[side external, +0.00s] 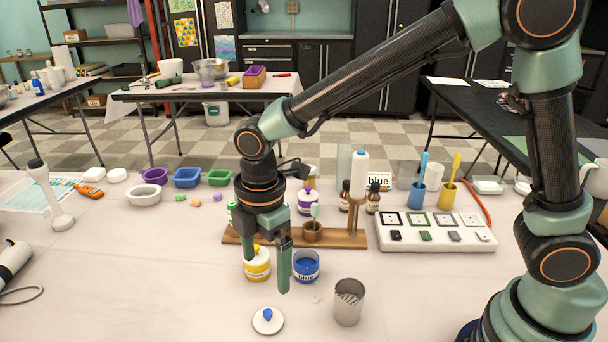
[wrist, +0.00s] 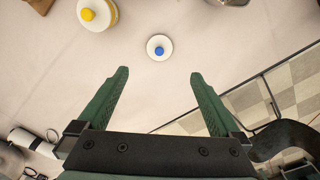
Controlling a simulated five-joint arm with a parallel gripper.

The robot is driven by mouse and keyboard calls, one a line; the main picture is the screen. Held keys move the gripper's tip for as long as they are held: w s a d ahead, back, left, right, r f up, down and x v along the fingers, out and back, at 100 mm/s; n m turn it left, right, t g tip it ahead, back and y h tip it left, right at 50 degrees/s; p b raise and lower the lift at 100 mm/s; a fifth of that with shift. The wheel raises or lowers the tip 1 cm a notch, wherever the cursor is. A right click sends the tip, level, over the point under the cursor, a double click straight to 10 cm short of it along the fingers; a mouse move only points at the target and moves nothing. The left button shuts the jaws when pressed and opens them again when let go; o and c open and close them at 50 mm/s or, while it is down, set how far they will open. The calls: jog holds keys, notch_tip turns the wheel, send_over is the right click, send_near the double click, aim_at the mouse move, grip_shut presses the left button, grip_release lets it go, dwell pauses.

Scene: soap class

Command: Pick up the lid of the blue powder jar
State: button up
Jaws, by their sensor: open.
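The blue powder jar's lid (side external: 268,320), a white disc with a blue knob, lies flat on the table near the front. In the wrist view the lid (wrist: 159,47) sits just beyond the fingertips, roughly centred between them. The blue powder jar (side external: 306,268) stands uncovered behind the lid, with blue powder showing inside. My gripper (side external: 267,272) points down above the table, open and empty, in front of the jars and apart from the lid. It also shows open in the wrist view (wrist: 158,73). One finger partly hides the yellow jar.
The yellow jar (side external: 258,266) stands left of the blue jar with its yellow-knobbed lid on. A metal cup (side external: 348,302) stands right of the lid. A wooden rack (side external: 345,240) and a white switch tray (side external: 440,236) are behind. The table left of the lid is clear.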

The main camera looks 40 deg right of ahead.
jog(key=a+f+n, duration=0.1)
jog(key=f, duration=0.1)
send_over(265, 314)
jog(key=f, duration=0.5)
jog(key=shift+s+a+f, duration=0.1)
jog(key=shift+s+f, duration=0.15)
jog(key=shift+s, duration=0.05)
jog(key=shift+w+f, duration=0.15)
jog(key=shift+f, duration=1.3)
jog(key=shift+w+f, duration=0.15)
jog(key=shift+f, duration=1.3)
jog(key=c, duration=1.3)
jog(key=shift+r, duration=0.1)
